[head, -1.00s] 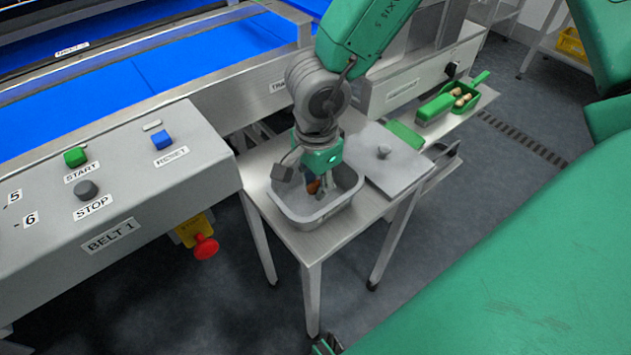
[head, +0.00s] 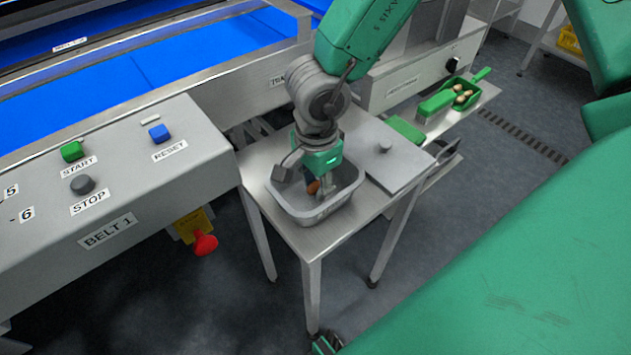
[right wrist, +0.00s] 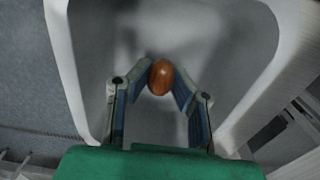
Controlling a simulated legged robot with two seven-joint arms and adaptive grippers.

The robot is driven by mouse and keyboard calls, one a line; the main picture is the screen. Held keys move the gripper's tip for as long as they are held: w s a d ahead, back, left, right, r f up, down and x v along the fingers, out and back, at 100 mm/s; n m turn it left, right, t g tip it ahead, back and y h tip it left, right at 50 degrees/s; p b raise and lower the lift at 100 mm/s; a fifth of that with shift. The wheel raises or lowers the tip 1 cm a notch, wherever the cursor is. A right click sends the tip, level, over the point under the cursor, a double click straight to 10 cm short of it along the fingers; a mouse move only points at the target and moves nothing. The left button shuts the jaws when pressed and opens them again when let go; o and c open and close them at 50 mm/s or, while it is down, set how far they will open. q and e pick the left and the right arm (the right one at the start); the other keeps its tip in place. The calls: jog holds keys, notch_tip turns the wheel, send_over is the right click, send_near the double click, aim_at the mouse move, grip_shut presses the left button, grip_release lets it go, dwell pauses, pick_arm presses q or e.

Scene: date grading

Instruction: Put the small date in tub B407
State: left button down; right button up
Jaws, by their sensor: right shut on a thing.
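The small date (right wrist: 161,77) is brown and oval. In the right wrist view it sits between the two fingertips of my right gripper (right wrist: 160,88), which is shut on it. The grey tub (head: 294,211) stands on a small metal table, and its pale rim also shows in the right wrist view (right wrist: 62,60). In the head view my right gripper (head: 317,188) points down inside the tub's opening, with the date (head: 313,188) partly visible at its fingers. I cannot read a label on the tub.
A grey lid with a knob (head: 396,160) lies on the table (head: 317,237) right of the tub. A green scoop (head: 462,96) with several brown pieces lies behind. The belt control panel (head: 150,215) stands at left, with a red knob (head: 204,243) below it.

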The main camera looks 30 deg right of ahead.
aim_at(316, 182)
jog(key=shift+f, duration=0.4)
jog(key=o, duration=0.8)
jog(key=shift+r, duration=0.1)
notch_tip(316, 182, up, 12)
dwell(0.3)
